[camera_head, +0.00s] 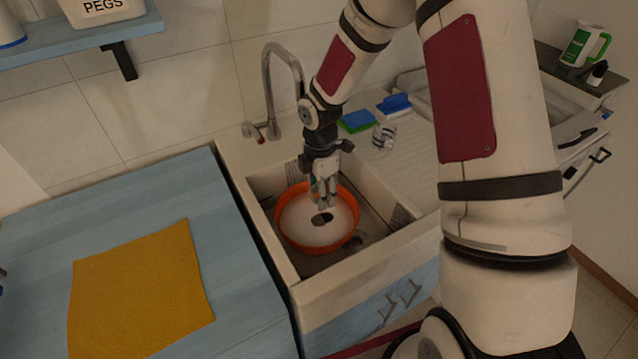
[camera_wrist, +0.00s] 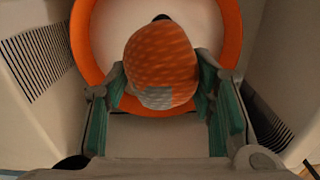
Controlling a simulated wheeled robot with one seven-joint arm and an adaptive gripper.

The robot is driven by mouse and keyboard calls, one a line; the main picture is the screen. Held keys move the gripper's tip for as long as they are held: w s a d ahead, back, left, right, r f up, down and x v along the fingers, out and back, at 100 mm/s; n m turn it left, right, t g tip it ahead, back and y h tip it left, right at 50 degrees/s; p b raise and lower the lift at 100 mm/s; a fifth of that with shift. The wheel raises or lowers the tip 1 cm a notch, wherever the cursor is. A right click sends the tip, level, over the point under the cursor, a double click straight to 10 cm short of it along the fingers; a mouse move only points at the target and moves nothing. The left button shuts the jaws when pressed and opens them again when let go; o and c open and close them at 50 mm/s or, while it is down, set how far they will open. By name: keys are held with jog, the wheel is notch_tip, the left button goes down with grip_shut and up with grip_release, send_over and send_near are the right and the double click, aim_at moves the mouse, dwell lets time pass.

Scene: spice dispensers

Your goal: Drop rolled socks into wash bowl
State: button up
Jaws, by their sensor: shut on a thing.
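The wash bowl (camera_head: 281,236) is orange with a pale inside and stands in the sink. Its orange rim (camera_wrist: 232,35) also shows in the wrist view. My gripper (camera_head: 323,203) points down over the bowl, toward its back part. In the wrist view my gripper (camera_wrist: 162,95) is shut on the rolled socks (camera_wrist: 160,60), an orange patterned ball with a grey patch. The socks are in front of the bowl's pale inside in that view. In the head view the fingers mostly hide the socks. A dark spot shows on the bowl's inside; I cannot tell what it is.
A tap (camera_head: 270,85) rises behind the sink (camera_head: 290,275). A striped black-and-white bundle (camera_head: 384,136) and blue and green sponges (camera_head: 357,121) are on the drainer at right. A yellow cloth (camera_head: 140,290) lies on the blue counter (camera_head: 235,300) at left.

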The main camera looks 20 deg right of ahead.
jog(key=shift+f+b, duration=1.7)
jog(key=shift+f, duration=1.25)
jog(key=o, duration=1.2)
jog(key=shift+o, duration=0.2)
notch_tip(320, 180, up, 12)
